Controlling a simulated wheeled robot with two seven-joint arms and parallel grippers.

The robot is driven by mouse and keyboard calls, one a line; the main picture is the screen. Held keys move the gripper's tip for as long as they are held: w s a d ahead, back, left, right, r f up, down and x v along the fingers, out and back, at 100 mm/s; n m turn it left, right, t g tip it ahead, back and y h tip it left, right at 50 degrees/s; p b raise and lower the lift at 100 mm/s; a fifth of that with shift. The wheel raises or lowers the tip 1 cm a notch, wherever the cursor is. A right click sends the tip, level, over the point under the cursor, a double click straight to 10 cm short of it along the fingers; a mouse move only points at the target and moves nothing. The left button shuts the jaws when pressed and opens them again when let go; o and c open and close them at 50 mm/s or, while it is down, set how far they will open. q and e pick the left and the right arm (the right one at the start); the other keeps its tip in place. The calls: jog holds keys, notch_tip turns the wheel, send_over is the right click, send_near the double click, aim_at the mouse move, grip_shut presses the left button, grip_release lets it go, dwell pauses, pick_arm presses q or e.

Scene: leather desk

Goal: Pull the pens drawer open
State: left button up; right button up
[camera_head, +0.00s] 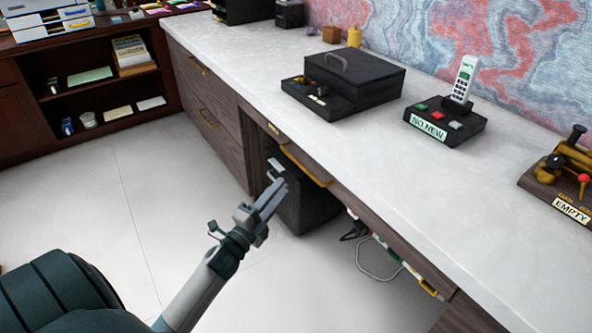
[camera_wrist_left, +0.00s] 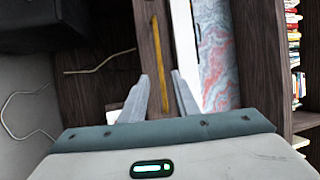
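The drawer under the desk top has a dark wood front (camera_head: 365,205) and a long brass handle (camera_head: 305,166); a small label (camera_head: 273,130) sits to the handle's left. The drawer looks shut. I cannot read the label. My left gripper (camera_head: 276,190) is in front of and a little below the handle, apparently apart from it. In the left wrist view the gripper (camera_wrist_left: 162,92) is open and empty, with the yellow handle (camera_wrist_left: 159,52) beyond the fingertips, lined up with the gap between them. My right gripper is not in view.
The white desk top (camera_head: 370,135) holds a black box (camera_head: 355,80), a phone on a button base (camera_head: 447,120) and a wooden stand marked EMPTY (camera_head: 560,180). A dark bin (camera_head: 303,205) and cables (camera_head: 370,255) are under the desk. The floor at left is clear.

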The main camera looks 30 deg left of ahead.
pick_arm(q)
jog(key=w+r, duration=0.1)
jog(key=w, duration=0.8)
jog(key=shift+w+r, duration=0.15)
jog(key=shift+r, duration=0.2)
grip_shut()
